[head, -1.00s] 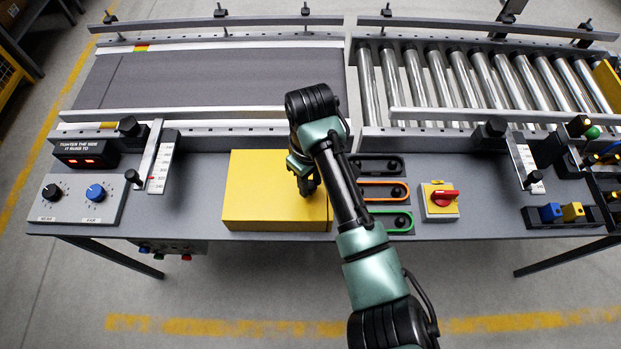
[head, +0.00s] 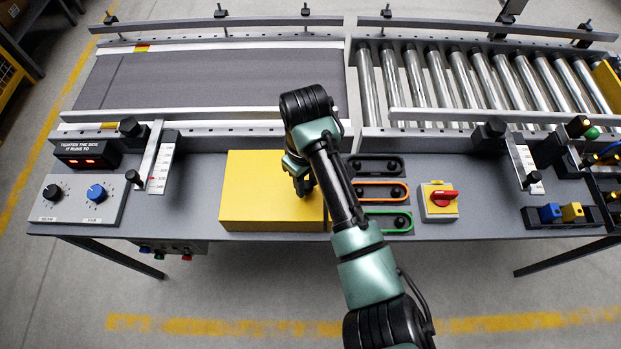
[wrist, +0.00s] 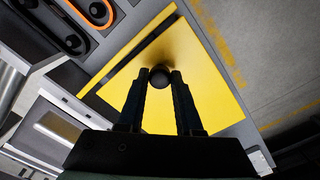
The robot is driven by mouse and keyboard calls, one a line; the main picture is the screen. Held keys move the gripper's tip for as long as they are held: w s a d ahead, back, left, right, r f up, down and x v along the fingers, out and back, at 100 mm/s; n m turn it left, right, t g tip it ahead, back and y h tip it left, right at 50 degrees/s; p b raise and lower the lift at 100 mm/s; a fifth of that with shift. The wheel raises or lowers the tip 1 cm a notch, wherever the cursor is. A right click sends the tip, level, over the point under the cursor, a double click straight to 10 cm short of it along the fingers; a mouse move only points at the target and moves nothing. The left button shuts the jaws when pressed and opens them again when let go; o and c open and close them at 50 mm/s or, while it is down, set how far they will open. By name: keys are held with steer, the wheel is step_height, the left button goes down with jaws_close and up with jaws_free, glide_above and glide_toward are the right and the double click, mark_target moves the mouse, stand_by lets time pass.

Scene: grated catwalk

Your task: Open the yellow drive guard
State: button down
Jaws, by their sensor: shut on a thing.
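The yellow drive guard (head: 258,190) is a flat-topped box at the front of the grey bench, left of centre in the head view. In the wrist view its yellow face (wrist: 208,72) fills the middle, with a dark strip along one side. A round black knob (wrist: 160,75) stands on that face. My gripper (head: 303,188) is over the right part of the guard. In the wrist view its two fingers (wrist: 160,82) are shut on the knob, one on each side. My arm hides part of the guard's right side in the head view.
Right of the guard lie several looped belts, including an orange one (head: 380,191) and a green one (head: 388,221). Beyond them is a red rotary switch (head: 443,199). A panel with two knobs (head: 78,199) sits at the left. The conveyor belt (head: 215,80) runs behind.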

steer(key=a+p, duration=0.1)
steer(key=a, duration=1.8)
steer(key=shift+a, duration=0.3)
steer(key=c, duration=0.6)
jaws_free()
steer(key=shift+r, duration=0.1)
step_height(320, 180, up, 13)
steer(key=shift+f+p, duration=0.1)
steer(key=shift+p, duration=0.2)
